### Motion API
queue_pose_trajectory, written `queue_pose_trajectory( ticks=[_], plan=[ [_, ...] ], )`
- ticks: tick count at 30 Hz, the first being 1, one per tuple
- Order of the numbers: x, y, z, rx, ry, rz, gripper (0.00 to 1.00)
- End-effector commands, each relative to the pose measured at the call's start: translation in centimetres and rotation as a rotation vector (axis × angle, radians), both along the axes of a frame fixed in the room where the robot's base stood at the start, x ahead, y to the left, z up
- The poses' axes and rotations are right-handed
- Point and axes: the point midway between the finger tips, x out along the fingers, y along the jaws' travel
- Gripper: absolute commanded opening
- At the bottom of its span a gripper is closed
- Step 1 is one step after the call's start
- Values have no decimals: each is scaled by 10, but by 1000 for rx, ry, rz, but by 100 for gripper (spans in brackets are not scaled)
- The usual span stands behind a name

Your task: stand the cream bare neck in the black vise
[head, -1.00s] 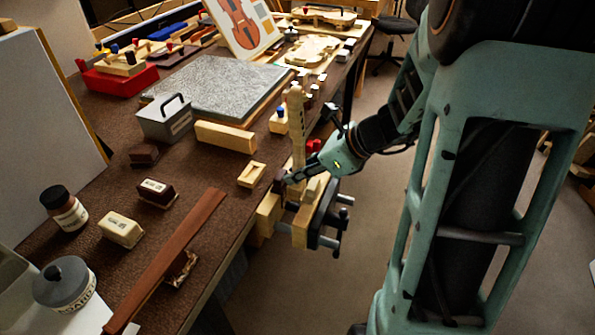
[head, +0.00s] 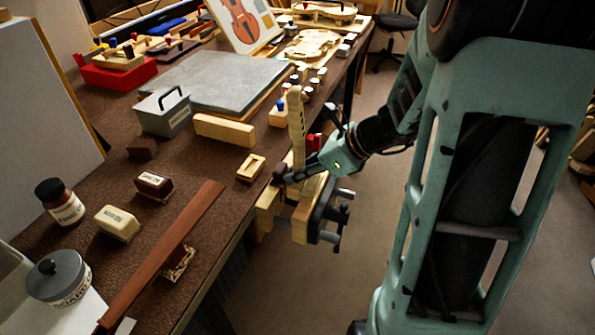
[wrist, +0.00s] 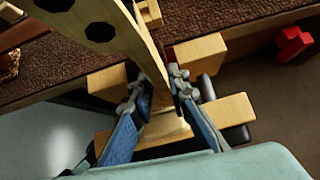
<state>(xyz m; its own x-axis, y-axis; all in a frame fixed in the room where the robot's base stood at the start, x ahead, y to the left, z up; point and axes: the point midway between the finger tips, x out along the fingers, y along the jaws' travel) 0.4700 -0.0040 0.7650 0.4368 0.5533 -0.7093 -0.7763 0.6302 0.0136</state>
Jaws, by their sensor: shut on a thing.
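The cream bare neck (head: 297,125) stands nearly upright at the bench's right edge, with its pegbox end up. It also shows in the wrist view (wrist: 125,45), running down between the fingers. My gripper (wrist: 163,97) is shut on its lower part; in the head view the gripper (head: 287,178) reaches in from the right. The black vise (head: 323,212) has pale wooden jaws and is fixed to the bench edge under the neck. The neck's foot is over or between the jaws; the fingers hide how deep it sits. A jaw block also shows in the wrist view (wrist: 220,113).
A red object (head: 313,142) is just behind the neck. A small wooden block with a recess (head: 251,167) and a long pale block (head: 224,131) lie left of it. A brown fingerboard-like strip (head: 165,255) lies nearer. Open floor is to the right.

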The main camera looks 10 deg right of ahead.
Motion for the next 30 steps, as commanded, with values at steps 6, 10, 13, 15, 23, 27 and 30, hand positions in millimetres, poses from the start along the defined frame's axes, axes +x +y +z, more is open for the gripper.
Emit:
queue_pose_trajectory(
  ticks=[6, 10, 13, 15, 23, 27, 30],
  plan=[
    [0, 0, 7, 0, 1, 1, 0],
    [0, 0, 13, 0, 1, 1, 0],
    [0, 0, 17, 0, 1, 1, 0],
    [0, 0, 20, 0, 1, 1, 0],
    [0, 0, 30, 0, 1, 1, 0],
    [0, 0, 36, 0, 1, 1, 0],
    [0, 0, 40, 0, 1, 1, 0]
  ],
)
